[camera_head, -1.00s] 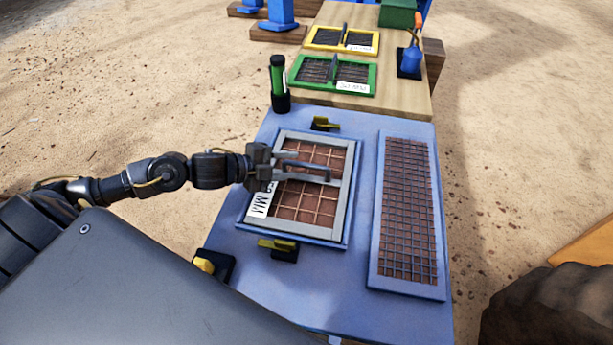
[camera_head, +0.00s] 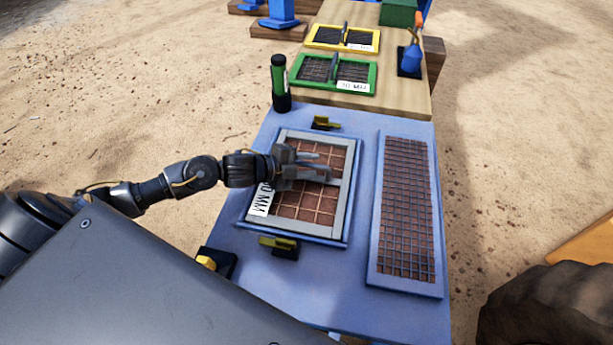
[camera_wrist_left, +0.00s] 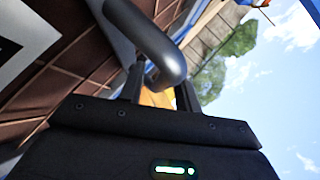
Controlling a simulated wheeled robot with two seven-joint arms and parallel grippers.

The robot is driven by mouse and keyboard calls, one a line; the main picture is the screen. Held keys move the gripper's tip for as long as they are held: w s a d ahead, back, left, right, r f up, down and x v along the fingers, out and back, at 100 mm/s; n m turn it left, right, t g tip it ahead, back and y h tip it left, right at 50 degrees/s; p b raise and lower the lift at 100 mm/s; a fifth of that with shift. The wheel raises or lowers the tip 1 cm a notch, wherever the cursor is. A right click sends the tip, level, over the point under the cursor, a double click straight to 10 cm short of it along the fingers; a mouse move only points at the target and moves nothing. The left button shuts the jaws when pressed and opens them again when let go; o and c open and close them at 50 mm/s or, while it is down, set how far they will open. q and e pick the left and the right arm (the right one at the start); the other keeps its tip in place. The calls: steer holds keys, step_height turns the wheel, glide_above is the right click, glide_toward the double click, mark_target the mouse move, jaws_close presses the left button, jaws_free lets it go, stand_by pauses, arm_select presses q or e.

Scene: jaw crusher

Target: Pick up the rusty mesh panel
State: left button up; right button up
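The rusty mesh panel (camera_head: 304,205) has a grey frame, brown coarse mesh and a white label ending in "MM". It lies on the blue table, inside a blue surround. My left gripper (camera_head: 326,166) is over its upper middle, at the panel's handle. In the left wrist view the grey handle (camera_wrist_left: 150,40) curves in front of and between the two spread fingers (camera_wrist_left: 160,90). The gripper looks open, and whether a finger touches the handle cannot be told. My right gripper is not in view.
A long fine-mesh panel (camera_head: 408,212) lies to the right on the blue table (camera_head: 362,290). Yellow-handled clamps (camera_head: 280,245) sit around the grey panel. Green-framed (camera_head: 308,84) and yellow-framed (camera_head: 322,44) panels and a green-black cylinder (camera_head: 280,85) stand beyond.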

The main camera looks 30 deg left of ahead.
arm_select(q)
jaws_close()
stand_by(1.1)
steer(key=shift+w+r, duration=0.1)
steer(key=shift+r, duration=0.05)
